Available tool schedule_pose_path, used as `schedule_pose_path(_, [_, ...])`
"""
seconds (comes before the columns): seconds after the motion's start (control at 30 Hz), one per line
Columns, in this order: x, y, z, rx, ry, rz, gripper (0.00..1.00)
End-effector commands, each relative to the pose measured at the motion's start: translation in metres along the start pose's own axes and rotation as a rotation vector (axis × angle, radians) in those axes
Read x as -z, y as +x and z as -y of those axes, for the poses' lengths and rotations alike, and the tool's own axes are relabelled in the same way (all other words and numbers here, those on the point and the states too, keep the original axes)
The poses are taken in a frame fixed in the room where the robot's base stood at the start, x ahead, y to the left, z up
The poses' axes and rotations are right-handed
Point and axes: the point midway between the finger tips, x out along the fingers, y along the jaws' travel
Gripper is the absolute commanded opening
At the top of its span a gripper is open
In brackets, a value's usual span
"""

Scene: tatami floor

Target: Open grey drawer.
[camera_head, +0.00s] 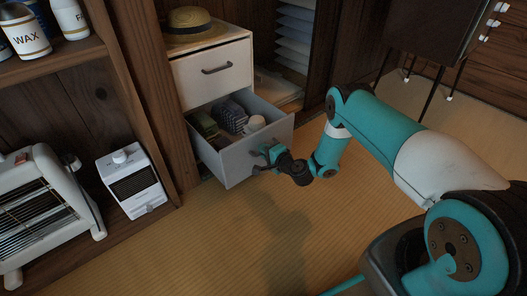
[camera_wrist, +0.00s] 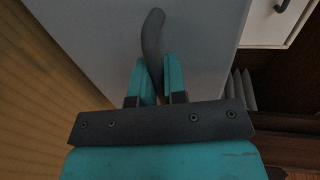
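The grey drawer (camera_head: 236,172) is the lower drawer of a small cabinet and stands well pulled out in the head view. Inside it lie a green item (camera_head: 204,124), a dark patterned item (camera_head: 231,117) and a pale round item (camera_head: 255,123). My gripper (camera_head: 264,158) is at the drawer's front panel. In the wrist view the grey front panel (camera_wrist: 90,45) fills much of the picture. The dark curved handle (camera_wrist: 152,35) runs between the two teal fingers (camera_wrist: 159,75), which are shut on it. The handle's lower end is hidden by the gripper.
The white upper drawer (camera_head: 212,70) is closed, with a straw hat (camera_head: 189,20) on the cabinet top. The tatami floor (camera_head: 200,245) in front is clear.

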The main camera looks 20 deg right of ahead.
Motion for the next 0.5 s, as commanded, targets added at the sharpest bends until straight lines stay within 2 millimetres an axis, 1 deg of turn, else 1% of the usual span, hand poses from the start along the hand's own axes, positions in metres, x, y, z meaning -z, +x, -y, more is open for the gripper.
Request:
schedule_pose_path(0.03, [-0.001, 0.000, -0.001, -0.002, 0.001, 0.003, 0.17])
schedule_pose_path(0.07, [-0.001, 0.000, -0.001, -0.002, 0.001, 0.003, 0.22])
schedule_pose_path(0.37, [-0.002, -0.001, 0.000, -0.001, 0.000, 0.002, 0.22])
schedule_pose_path(0.5, [-0.002, -0.013, 0.002, -0.005, 0.004, 0.003, 0.22])
